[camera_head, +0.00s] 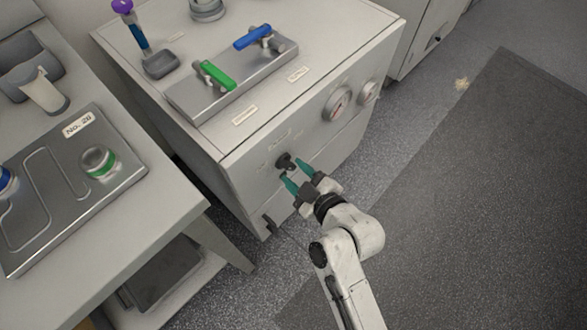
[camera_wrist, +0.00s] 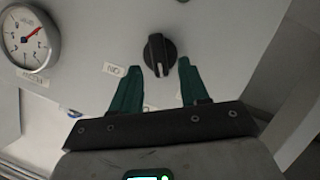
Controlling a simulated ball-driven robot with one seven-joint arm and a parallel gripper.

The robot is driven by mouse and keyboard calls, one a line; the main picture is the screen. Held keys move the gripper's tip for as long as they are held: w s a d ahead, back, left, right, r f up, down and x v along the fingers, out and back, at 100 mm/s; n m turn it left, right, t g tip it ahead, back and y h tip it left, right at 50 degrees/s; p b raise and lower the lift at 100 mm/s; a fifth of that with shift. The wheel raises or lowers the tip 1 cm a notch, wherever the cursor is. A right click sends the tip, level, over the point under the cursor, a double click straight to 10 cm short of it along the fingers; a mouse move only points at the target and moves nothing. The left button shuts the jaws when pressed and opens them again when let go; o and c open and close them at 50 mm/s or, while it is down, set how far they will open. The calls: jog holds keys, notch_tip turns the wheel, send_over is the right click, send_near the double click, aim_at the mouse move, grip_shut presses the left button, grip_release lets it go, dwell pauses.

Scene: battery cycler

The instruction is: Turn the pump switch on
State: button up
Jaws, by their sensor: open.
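The pump switch (camera_head: 285,161) is a black rotary knob on the front face of the grey-white cabinet (camera_head: 190,138). In the wrist view the knob (camera_wrist: 159,54) shows its raised grip bar close to upright, with a small label to its left. My gripper (camera_head: 297,175) has teal fingers and is open in front of the knob. In the wrist view my gripper (camera_wrist: 158,82) has one finger on each side of the knob's lower part, with gaps between. Whether the fingertips touch the panel cannot be told.
Two gauges (camera_head: 337,103) sit on the cabinet front; one gauge (camera_wrist: 31,38) shows in the wrist view. Green (camera_head: 217,75) and blue (camera_head: 253,37) valve handles are on the cabinet top. A bench with a metal plate (camera_head: 120,183) stands at left. Floor at right is open.

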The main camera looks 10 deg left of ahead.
jog(key=shift+x, duration=0.95)
grip_shut()
